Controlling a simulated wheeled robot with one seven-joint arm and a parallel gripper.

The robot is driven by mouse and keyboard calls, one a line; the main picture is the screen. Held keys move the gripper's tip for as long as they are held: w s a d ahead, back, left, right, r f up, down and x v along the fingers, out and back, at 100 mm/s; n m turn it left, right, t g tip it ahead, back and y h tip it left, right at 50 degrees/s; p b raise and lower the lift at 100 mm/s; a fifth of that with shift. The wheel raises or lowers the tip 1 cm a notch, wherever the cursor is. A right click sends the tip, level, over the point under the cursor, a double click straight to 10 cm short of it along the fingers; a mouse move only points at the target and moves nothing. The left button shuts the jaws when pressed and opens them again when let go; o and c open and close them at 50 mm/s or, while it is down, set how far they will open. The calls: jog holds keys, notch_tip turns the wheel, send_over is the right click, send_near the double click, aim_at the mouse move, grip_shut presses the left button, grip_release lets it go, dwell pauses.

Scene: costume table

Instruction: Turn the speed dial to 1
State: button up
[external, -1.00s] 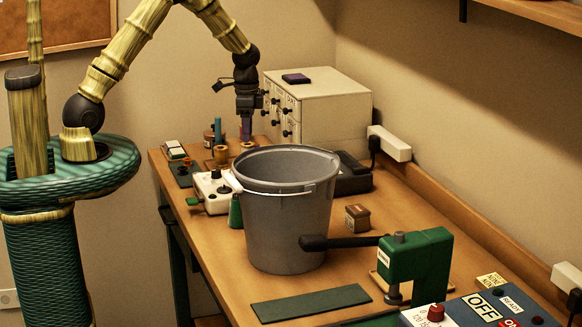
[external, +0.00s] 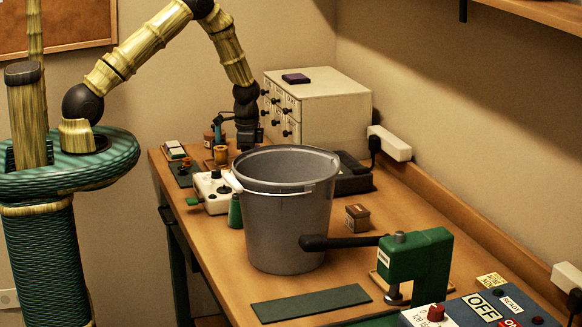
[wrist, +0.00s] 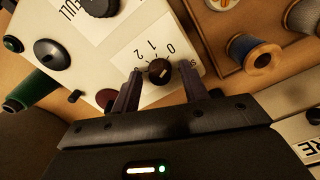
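The speed dial (wrist: 160,71) is a small dark round knob on a white control box (wrist: 105,78), with 0, 1 and 2 printed around it. A pale mark shows on the knob, but I cannot tell surely which number it points at. My gripper (wrist: 162,76) is open in the wrist view, with one finger on each side of the dial. I cannot tell whether either finger touches it. In the external view the control box (external: 212,188) stands left of the bucket, and my gripper (external: 249,148) is low behind the bucket's rim, its fingertips hidden.
A grey bucket (external: 285,215) stands close in front of the box. A drawer cabinet (external: 330,105) stands behind my gripper. A blue thread spool (wrist: 255,55) sits in a wooden tray at the upper right of the wrist view. A green press (external: 415,262) stands at the front right.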

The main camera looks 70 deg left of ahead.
jog(key=c, duration=0.8)
jog(key=shift+n, duration=0.5)
jog(key=n+b, duration=0.1)
jog(key=n, duration=0.2)
jog(key=shift+b, duration=0.3)
jog(key=shift+n+b, duration=0.4)
jog(key=shift+n, duration=2.1)
jog(key=o, duration=1)
jog(key=shift+r, duration=0.1)
